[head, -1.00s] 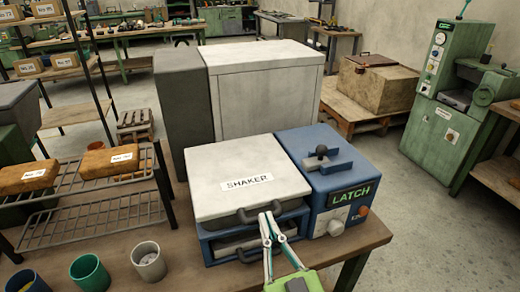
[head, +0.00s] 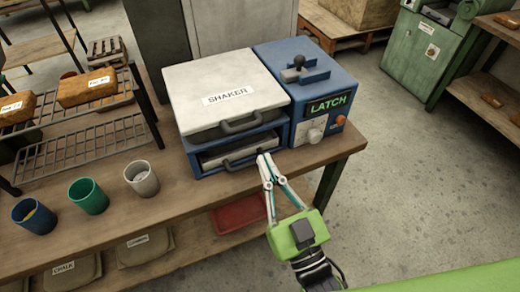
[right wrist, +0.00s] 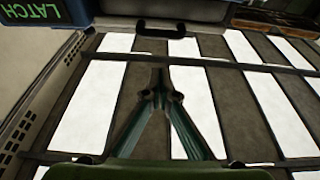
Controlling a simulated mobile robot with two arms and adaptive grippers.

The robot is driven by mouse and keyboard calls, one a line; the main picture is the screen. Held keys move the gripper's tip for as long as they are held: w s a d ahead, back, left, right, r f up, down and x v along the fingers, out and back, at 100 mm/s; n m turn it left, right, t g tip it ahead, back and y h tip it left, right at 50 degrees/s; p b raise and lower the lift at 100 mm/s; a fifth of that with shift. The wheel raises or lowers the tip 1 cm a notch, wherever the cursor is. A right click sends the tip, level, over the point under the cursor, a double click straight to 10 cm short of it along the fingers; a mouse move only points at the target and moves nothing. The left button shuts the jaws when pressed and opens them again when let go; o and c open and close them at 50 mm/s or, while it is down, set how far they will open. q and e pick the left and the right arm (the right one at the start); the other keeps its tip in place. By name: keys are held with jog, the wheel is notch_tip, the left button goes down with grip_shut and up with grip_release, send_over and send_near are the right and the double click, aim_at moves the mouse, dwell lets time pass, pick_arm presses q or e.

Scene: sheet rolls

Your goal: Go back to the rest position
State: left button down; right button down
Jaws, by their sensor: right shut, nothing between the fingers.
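My right gripper (head: 264,155) is shut with nothing between its fingers. In the head view its tips show in front of the lower right part of the shaker (head: 218,85), right of the lower handle (head: 240,162); I cannot tell the exact gap. The shaker's white lid is down. In the right wrist view the closed fingertips (right wrist: 157,75) point toward a dark handle (right wrist: 160,28), against a background of dark and white stripes. My left gripper is not in view.
The blue latch box (head: 305,100) stands right of the shaker on the wooden table (head: 170,215). Blue (head: 33,214), green (head: 88,196) and grey (head: 141,178) cups stand at left near a wire rack (head: 90,145) with brown blocks. Floor (head: 430,190) at right is clear.

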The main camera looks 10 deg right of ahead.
jog(key=s+d+f+g+h, duration=0.15)
jog(key=f+g, duration=0.35)
jog(key=f, duration=1.5)
jog(key=s+d+f+g+h, duration=0.15)
jog(key=f+g, duration=0.25)
jog(key=f, duration=1.6)
jog(key=s+d+f+g+h, duration=0.1)
jog(key=s+d+f+g, duration=0.15)
jog(key=s+f, duration=0.4)
jog(key=s+d+f+g, duration=0.2)
jog(key=s+d+f, duration=0.15)
jog(key=f, duration=0.55)
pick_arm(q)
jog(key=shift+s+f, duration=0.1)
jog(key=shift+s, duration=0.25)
pick_arm(e)
jog(key=s+d+f+g+h, duration=0.1)
jog(key=s+d+f+g, duration=0.1)
jog(key=s, duration=0.4)
jog(key=s+d+f+g, duration=0.2)
jog(key=s+d+f, duration=0.2)
jog(key=s+f, duration=0.1)
jog(key=s+d+f+m+g+h, duration=0.1)
jog(key=s+d+f+g, duration=0.1)
jog(key=s, duration=0.5)
jog(key=shift+s+d+f+h, duration=0.3)
jog(key=shift+s+d+f, duration=0.1)
jog(key=shift+d+f, duration=0.4)
jog(key=shift+a, duration=0.1)
